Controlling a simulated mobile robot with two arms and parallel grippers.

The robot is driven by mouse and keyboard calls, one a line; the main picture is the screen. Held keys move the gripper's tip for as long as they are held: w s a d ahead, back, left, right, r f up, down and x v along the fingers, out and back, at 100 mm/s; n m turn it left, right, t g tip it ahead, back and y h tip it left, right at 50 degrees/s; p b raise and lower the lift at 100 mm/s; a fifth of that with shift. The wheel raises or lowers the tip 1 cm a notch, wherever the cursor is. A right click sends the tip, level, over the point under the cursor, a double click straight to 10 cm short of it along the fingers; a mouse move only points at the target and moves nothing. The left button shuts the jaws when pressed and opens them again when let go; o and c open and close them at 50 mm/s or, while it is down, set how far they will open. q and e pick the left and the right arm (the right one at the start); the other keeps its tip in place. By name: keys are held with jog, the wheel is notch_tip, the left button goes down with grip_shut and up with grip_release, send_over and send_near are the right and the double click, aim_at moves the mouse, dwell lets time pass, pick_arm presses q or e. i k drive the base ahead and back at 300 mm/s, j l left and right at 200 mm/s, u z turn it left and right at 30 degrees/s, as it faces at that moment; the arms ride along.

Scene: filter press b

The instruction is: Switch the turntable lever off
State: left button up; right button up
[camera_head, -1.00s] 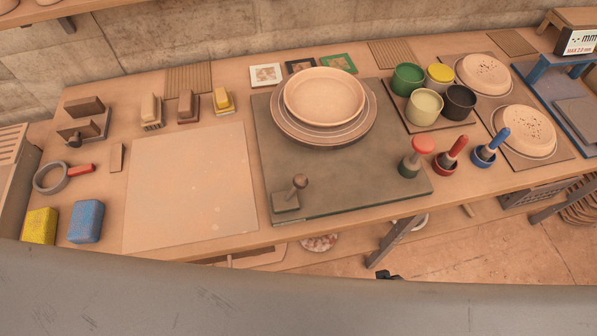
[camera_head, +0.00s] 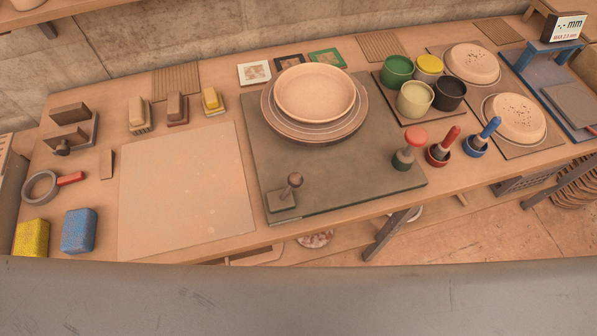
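The turntable base (camera_head: 340,175) is a dark grey-green slab in the middle of the table. A round wheel (camera_head: 313,134) sits at its back, with a pale shallow dish (camera_head: 315,92) on it. The turntable lever (camera_head: 293,183) stands at the slab's front left corner, on a small square block (camera_head: 281,201). It has a round brown knob on a short stem and leans up and to the right. Neither of my grippers is in view.
A red-topped stamp (camera_head: 408,148) stands at the slab's right edge, beside red (camera_head: 444,149) and blue (camera_head: 481,138) handled tools in cups. A pale board (camera_head: 187,190) lies left of the slab. Yellow (camera_head: 32,238) and blue (camera_head: 79,231) sponges lie at front left.

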aim_at(296, 180)
jog(key=l+u, duration=0.2)
jog(key=l, duration=0.55)
jog(key=l+u, duration=0.25)
jog(key=l, duration=0.5)
jog(key=k+l+u, duration=0.2)
jog(key=l, duration=0.5)
